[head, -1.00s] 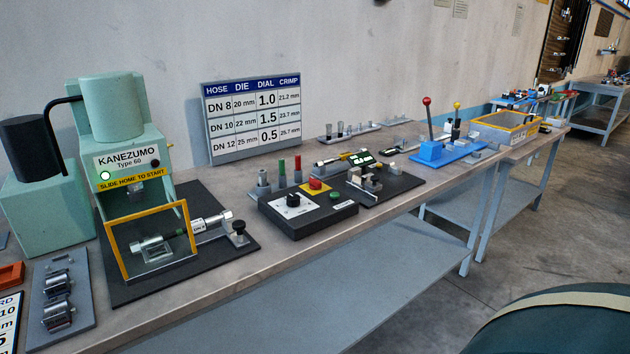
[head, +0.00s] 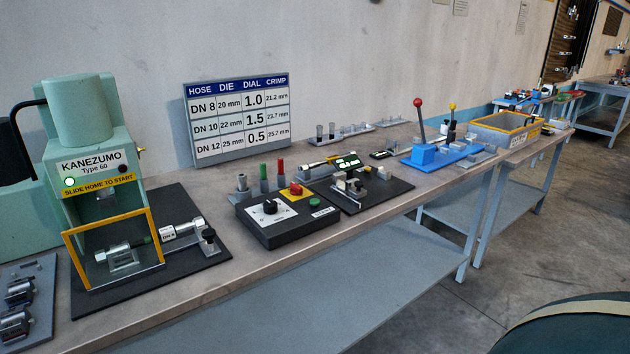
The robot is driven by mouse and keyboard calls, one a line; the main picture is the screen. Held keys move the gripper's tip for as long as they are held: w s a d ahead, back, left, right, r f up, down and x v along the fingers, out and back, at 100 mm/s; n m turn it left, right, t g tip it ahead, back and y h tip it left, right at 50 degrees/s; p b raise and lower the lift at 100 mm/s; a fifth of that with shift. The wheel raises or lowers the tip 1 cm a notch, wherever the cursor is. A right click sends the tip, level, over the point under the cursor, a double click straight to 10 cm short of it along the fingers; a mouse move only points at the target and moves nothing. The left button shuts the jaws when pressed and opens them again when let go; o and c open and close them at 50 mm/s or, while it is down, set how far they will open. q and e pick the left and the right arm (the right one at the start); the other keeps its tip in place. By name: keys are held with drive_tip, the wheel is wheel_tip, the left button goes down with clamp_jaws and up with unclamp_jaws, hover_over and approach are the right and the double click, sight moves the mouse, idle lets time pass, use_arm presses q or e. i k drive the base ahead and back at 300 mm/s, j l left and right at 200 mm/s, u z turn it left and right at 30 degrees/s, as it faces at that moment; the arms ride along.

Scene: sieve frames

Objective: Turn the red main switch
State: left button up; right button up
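The red main switch (head: 296,188) is a small red knob on a yellow plate, on the back part of a black control box (head: 285,231). The box sits near the front edge of the bench. Its top also carries a black dial knob (head: 269,207) on a white scale and a green button (head: 313,202). The red knob is too small to tell which way it points. Neither of my grippers is in view.
A green press (head: 92,150) with a lit green lamp and a yellow-framed guard (head: 67,252) stands left of the box. Red and green pegs (head: 264,172) stand behind it. A gauge fixture (head: 362,188) sits to the right. A chart (head: 238,115) leans on the wall.

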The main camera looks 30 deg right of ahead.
sight(297, 190)
drive_tip(key=l+z, duration=0.1)
drive_tip(key=l, duration=0.6)
drive_tip(key=l+z, duration=0.15)
drive_tip(key=l, duration=0.55)
drive_tip(key=i+l+z, duration=0.1)
drive_tip(key=l, duration=0.6)
